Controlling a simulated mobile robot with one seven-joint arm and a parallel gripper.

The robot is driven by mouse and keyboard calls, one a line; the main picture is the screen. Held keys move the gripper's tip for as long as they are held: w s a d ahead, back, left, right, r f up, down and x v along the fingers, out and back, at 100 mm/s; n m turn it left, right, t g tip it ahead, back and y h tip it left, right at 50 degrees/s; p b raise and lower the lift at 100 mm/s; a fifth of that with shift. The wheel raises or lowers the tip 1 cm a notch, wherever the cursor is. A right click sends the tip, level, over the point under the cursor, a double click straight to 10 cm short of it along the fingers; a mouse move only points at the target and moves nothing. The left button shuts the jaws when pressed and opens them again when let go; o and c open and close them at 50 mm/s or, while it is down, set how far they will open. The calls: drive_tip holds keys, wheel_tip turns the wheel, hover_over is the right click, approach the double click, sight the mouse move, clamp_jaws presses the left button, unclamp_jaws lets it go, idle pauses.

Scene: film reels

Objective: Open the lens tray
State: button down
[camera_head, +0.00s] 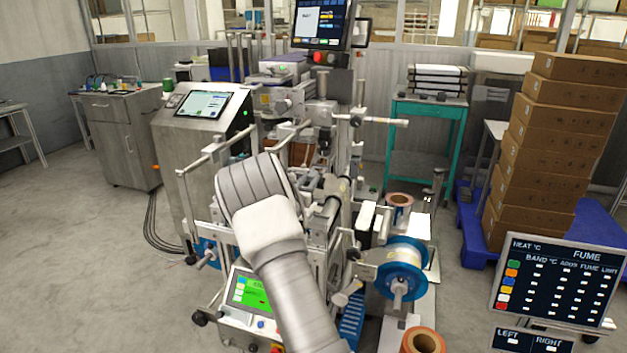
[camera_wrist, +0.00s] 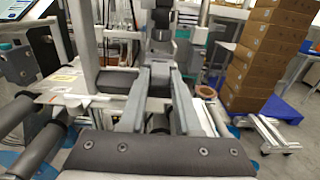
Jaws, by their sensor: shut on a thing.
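My gripper (camera_wrist: 159,72) reaches forward into the machine in the wrist view. Its two grey fingers stand a little apart, with their tips closed on a small dark grey part (camera_wrist: 159,61) of the machine. I cannot tell for certain whether this part belongs to the lens tray, and no tray is clearly made out. In the head view my white and grey arm covers the middle of the machine (camera_head: 292,99) and hides most of the grip.
A control screen (camera_head: 203,104) stands at the machine's left and a monitor (camera_head: 321,22) above it. A blue-rimmed reel (camera_head: 402,262) and copper rolls (camera_head: 422,342) are at the right. Stacked boxes (camera_head: 560,122) stand on a blue pallet (camera_head: 478,215). The floor at left is clear.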

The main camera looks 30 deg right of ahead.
drive_tip(key=c, duration=0.6)
unclamp_jaws()
drive_tip(key=v, duration=1.7)
drive_tip(key=shift+a+p, duration=0.2)
drive_tip(key=shift+p, duration=0.2)
drive_tip(key=shift+s, duration=0.1)
